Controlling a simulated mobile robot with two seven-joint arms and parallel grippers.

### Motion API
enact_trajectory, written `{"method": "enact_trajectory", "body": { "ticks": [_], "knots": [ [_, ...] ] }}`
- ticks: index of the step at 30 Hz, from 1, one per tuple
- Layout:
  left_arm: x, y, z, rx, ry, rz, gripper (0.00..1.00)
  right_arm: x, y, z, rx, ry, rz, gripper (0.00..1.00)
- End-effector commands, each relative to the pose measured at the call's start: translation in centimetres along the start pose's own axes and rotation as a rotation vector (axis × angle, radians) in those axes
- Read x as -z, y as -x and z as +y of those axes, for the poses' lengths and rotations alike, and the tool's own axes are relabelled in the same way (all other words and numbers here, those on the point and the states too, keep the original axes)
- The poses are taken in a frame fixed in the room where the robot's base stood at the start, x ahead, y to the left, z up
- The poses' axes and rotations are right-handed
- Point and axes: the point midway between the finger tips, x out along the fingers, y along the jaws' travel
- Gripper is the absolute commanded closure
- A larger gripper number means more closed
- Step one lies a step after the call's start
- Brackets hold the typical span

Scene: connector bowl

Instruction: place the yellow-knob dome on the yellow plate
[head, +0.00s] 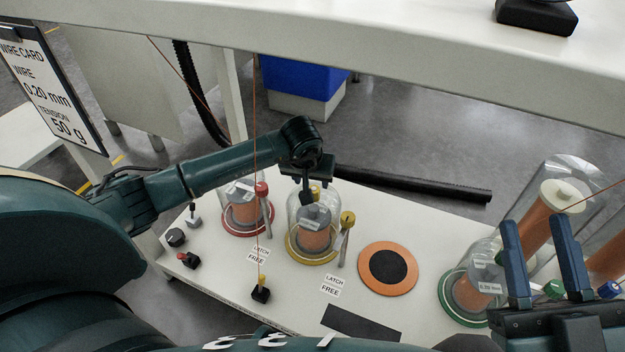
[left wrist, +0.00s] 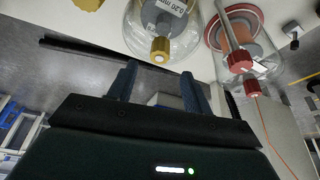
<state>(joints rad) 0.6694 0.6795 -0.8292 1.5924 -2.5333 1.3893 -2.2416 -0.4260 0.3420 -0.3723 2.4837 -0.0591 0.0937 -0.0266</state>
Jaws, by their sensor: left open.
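The yellow-knob dome (head: 301,215) is clear glass over an orange spool, upright on the yellow plate (head: 291,251). I cannot tell if its rim is fully seated. The dome also shows in the left wrist view (left wrist: 139,38), with its yellow knob (left wrist: 160,50) facing the fingers. My left gripper (head: 309,188) is at the top of the dome, by the knob. In the left wrist view its two fingers (left wrist: 158,85) are apart, with the knob just beyond them. My right gripper (head: 537,222) has its blue fingers spread at the right, with nothing visibly gripped.
A red-knob dome (head: 240,205) stands close on the left. A yellow-capped lever (head: 347,220) stands just right of the yellow plate. An orange disc with a black centre (head: 371,283) lies bare to the right. A green-ringed plate (head: 447,303) with a dome is near my right gripper.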

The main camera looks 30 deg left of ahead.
Motion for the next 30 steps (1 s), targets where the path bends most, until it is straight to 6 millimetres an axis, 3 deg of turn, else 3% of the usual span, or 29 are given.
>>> {"method": "enact_trajectory", "body": {
  "ticks": [1,3,9,30],
  "knots": [
    [0.2,1.7,-0.1,0.001,-0.003,0.001,0.5,-0.1,0.1,-0.1,-0.005,-0.028,-0.043,0.64],
    [0.2,3.0,0.0,0.0,-0.003,0.001,0.5,-0.7,0.5,-0.4,-0.011,-0.059,-0.09,0.64],
    [0.1,5.7,0.0,0.001,-0.002,0.0,0.5,-1.9,1.6,-1.1,-0.02,-0.117,-0.186,0.64],
    [0.1,6.8,0.0,0.0,0.0,-0.002,0.5,-2.2,1.8,-1.3,-0.023,-0.133,-0.219,0.64]
  ]
}}
